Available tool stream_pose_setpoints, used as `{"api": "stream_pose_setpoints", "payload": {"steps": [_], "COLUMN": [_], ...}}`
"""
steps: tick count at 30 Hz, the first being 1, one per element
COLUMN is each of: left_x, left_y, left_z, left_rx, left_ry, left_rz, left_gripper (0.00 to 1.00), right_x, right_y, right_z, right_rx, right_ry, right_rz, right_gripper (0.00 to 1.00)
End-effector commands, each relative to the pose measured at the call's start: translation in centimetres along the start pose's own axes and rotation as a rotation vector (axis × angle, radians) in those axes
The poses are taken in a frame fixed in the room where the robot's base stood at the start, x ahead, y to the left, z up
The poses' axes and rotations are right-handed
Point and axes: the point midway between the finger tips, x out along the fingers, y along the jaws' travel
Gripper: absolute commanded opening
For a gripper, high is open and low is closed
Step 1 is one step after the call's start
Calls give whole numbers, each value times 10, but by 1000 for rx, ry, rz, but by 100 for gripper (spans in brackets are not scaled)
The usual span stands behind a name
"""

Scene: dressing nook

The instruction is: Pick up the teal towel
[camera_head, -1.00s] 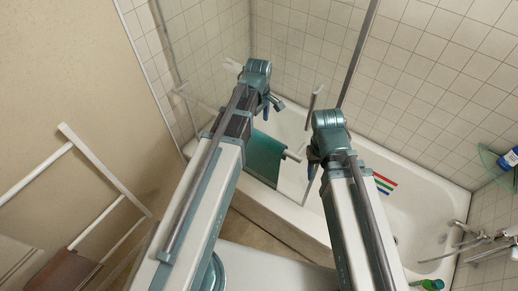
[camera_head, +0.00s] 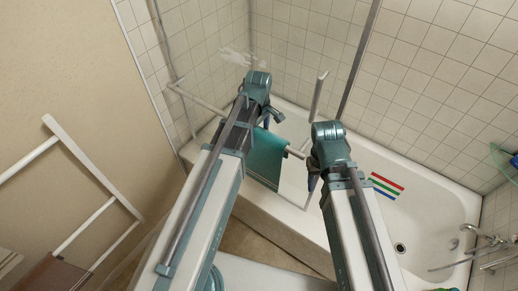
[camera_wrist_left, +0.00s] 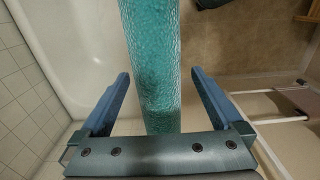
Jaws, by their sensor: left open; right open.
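The teal towel (camera_head: 265,158) hangs over a pale rail at the near side of the bathtub. My left arm and gripper hide part of it in the head view. My left gripper (camera_head: 270,118) is at the towel's upper end. In the left wrist view the towel (camera_wrist_left: 152,50) runs down between the two spread blue fingers of this gripper (camera_wrist_left: 161,75), with a gap on each side. The gripper is open and not closed on it. My right gripper (camera_head: 312,182) is open and empty, to the right of the towel, near the tub's rim.
The white bathtub (camera_head: 430,205) lies behind and right, with red, green and blue stripes (camera_head: 385,186) on it. Taps (camera_head: 482,240) are at the right. A white ladder rack (camera_head: 90,170) with a brown cloth (camera_head: 50,276) stands at the left. Tiled walls close off the back.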

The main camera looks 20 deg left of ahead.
Motion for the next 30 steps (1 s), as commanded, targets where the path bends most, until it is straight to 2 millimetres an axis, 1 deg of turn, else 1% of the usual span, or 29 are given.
{"api": "stream_pose_setpoints", "payload": {"steps": [12, 15, 22, 26, 27, 29, 30], "left_x": [48, 52, 50, 50, 50, 50, 50], "left_y": [1, 1, 1, 1, 1, 1, 1], "left_z": [4, 4, 4, 4, 4, 4, 4], "left_rx": [0, 0, 0, 0, 0, 0, 0], "left_ry": [0, 0, 0, 0, 0, 0, 0], "left_rz": [0, 0, 0, 0, 0, 0, 0], "left_gripper": [100, 100, 100, 77, 69, 59, 51], "right_x": [48, 52, 50, 50, 50, 50, 50], "right_y": [-4, -5, -5, -5, -5, -5, -5], "right_z": [-3, -3, -3, -3, -3, -3, -3], "right_rx": [-4, -3, -3, -3, -3, -3, -3], "right_ry": [0, 0, 0, 0, 0, 0, 0], "right_rz": [1, 1, 1, 1, 1, 1, 1], "right_gripper": [50, 50, 50, 50, 50, 50, 50]}}
